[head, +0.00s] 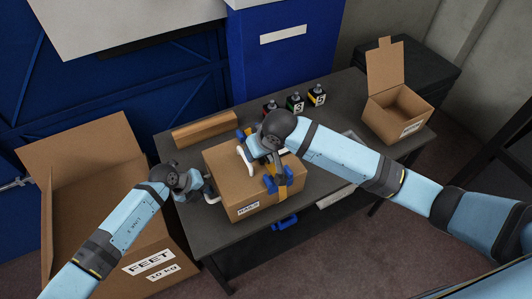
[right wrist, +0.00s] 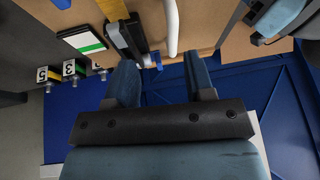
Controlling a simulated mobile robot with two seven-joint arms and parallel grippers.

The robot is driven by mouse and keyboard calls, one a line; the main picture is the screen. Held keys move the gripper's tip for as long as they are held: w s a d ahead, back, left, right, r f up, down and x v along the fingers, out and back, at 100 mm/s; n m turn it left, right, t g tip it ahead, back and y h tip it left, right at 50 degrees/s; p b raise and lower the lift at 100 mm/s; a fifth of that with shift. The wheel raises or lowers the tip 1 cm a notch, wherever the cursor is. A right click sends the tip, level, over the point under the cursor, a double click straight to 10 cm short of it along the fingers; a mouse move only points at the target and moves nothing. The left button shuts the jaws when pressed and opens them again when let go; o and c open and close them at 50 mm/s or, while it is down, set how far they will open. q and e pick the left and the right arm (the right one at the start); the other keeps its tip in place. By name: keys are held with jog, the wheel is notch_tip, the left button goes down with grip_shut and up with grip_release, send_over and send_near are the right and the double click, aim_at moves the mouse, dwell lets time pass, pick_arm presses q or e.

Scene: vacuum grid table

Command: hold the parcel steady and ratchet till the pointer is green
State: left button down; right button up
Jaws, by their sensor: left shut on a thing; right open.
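The brown cardboard parcel (head: 233,188) sits on the dark table with a yellow strap (head: 284,192) and blue edge pieces. My left gripper (head: 207,192) is shut on a white handle at the parcel's left side. My right gripper (head: 277,168) is over the parcel's top; its forearm and wrist hide part of the strap and ratchet. In the right wrist view my right gripper (right wrist: 163,82) is open and empty, with the dark ratchet (right wrist: 122,38) just beyond its left finger. A white plate with a green band (right wrist: 85,40) lies beside it; I cannot make out a pointer.
A large open carton (head: 85,215) stands at the left. A long brown box (head: 205,130) and several numbered bottles (head: 295,102) are at the table's back. A small open box (head: 398,110) stands at the right end. A blue item (head: 285,223) hangs at the front edge.

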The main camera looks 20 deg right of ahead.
jog(key=s+t, duration=0.1)
jog(key=f+t, duration=0.1)
jog(key=shift+s+f+m+t+y, duration=0.2)
jog(key=shift+s+m+t+y, duration=0.1)
jog(key=shift+s, duration=0.05)
jog(key=s+d+r+t, duration=0.1)
jog(key=s+d+t, duration=0.4)
jog(key=s+t, duration=0.1)
jog(key=x, duration=1.1)
jog(key=shift+w+d, duration=0.15)
jog(key=shift+w, duration=0.05)
grip_shut()
